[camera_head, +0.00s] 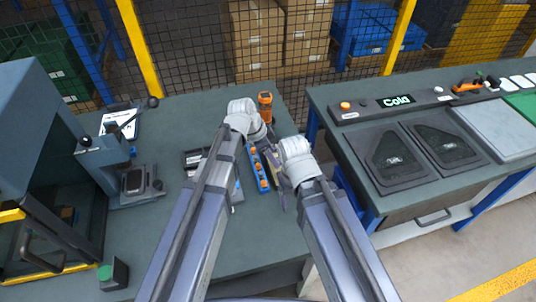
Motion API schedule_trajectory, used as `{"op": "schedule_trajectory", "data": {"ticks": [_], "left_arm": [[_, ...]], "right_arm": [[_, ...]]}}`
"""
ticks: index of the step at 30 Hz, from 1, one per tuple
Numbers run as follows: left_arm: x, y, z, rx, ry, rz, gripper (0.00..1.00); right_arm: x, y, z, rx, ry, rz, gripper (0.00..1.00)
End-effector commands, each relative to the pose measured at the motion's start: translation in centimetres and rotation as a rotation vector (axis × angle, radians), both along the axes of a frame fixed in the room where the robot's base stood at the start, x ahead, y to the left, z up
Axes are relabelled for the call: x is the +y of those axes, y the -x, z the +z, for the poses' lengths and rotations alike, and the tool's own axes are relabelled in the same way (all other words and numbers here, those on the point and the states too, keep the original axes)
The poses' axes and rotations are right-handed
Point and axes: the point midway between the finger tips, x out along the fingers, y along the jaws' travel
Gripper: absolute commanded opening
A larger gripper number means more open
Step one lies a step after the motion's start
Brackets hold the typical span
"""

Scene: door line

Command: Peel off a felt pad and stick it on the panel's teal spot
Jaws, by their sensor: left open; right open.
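My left gripper (268,131) is over the middle of the grey-green bench, close to a standing orange-and-black cylinder (265,107). My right gripper (278,172) is lower and to the right, beside a blue strip holder with orange parts (262,187). Both are open; their fingers are small and partly hidden by the white wrists. A thin yellowish and purple item (275,158) shows by the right gripper; whether it touches the fingers I cannot tell. I cannot make out a felt pad or a teal spot for certain. Two dark panels (394,158) lie on the right bench.
A press-like machine (125,170) stands on the left of the bench, with a green button box (112,273) at the front. Mesh fencing stands behind.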

Motion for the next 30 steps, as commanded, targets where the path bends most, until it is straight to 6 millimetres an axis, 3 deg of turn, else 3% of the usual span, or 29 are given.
{"op": "schedule_trajectory", "data": {"ticks": [1, 4, 14, 30], "left_arm": [[-0.25, -0.14, -1.20, 0.000, 0.000, -0.001, 0.72], [-0.57, -0.23, -1.86, 0.000, 0.000, -0.001, 0.72], [-0.76, -0.24, -1.91, 0.000, 0.000, 0.000, 0.72], [-0.76, -0.24, -1.91, 0.000, 0.000, 0.000, 0.13]], "right_arm": [[0.00, 0.00, -1.20, 0.000, 0.000, 0.000, 0.76], [0.00, 0.00, -1.85, 0.000, 0.000, 0.000, 0.76], [0.00, 0.00, -1.91, 0.000, 0.000, 0.000, 0.76], [0.00, 0.00, -1.91, 0.000, 0.000, 0.000, 0.76]]}}
